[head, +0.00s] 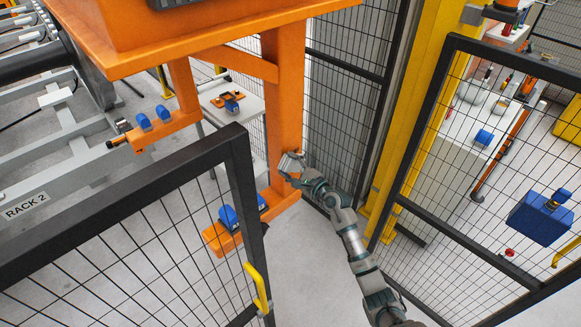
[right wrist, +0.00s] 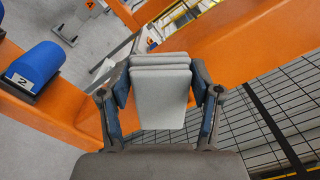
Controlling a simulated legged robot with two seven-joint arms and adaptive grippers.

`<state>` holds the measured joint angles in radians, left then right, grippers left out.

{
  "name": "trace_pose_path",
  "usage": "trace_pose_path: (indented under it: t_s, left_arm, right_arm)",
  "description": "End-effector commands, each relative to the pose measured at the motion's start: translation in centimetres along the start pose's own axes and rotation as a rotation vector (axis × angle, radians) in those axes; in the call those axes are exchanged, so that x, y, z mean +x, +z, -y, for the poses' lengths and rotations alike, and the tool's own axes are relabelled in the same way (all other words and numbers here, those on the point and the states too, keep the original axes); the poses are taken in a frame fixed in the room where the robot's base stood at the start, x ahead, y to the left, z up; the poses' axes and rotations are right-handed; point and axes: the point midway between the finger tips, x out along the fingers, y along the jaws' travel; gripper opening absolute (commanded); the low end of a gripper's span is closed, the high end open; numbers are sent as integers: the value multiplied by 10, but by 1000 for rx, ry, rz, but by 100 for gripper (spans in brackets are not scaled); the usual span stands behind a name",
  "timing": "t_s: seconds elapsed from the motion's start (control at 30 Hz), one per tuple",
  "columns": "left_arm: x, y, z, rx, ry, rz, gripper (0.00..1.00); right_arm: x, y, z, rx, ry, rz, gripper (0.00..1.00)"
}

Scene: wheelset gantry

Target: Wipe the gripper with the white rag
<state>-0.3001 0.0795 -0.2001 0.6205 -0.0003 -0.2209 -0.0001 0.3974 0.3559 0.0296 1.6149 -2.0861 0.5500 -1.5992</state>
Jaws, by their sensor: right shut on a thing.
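My right gripper (head: 290,163) is beside the orange upright of the gantry gripper (head: 285,110). In the right wrist view its fingers (right wrist: 160,95) are shut on the white rag (right wrist: 160,88), a folded, layered pad. In the head view the rag is hard to tell apart from the fingertips. The gantry gripper's lower orange foot carries blue pads (head: 228,217), below and left of my right gripper. A blue pad marked 2 (right wrist: 38,68) shows at the left of the right wrist view, apart from the rag. My left gripper is out of view.
A black mesh gate (head: 235,160) with a yellow handle (head: 257,288) stands at the front left. Another mesh panel (head: 450,150) and a yellow post (head: 415,110) stand right of my arm. A pale table (head: 240,115) is behind the gantry. Floor (head: 310,260) between the gates is clear.

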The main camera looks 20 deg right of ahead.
Motion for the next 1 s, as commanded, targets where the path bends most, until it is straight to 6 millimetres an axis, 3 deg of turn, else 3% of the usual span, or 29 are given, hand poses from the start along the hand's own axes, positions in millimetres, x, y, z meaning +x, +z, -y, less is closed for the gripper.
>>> trace_pose_path:
  t_s: [1.0]
  left_arm:
    - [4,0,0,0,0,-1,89]
  right_arm:
    - [13,0,0,0,-1,0,28]
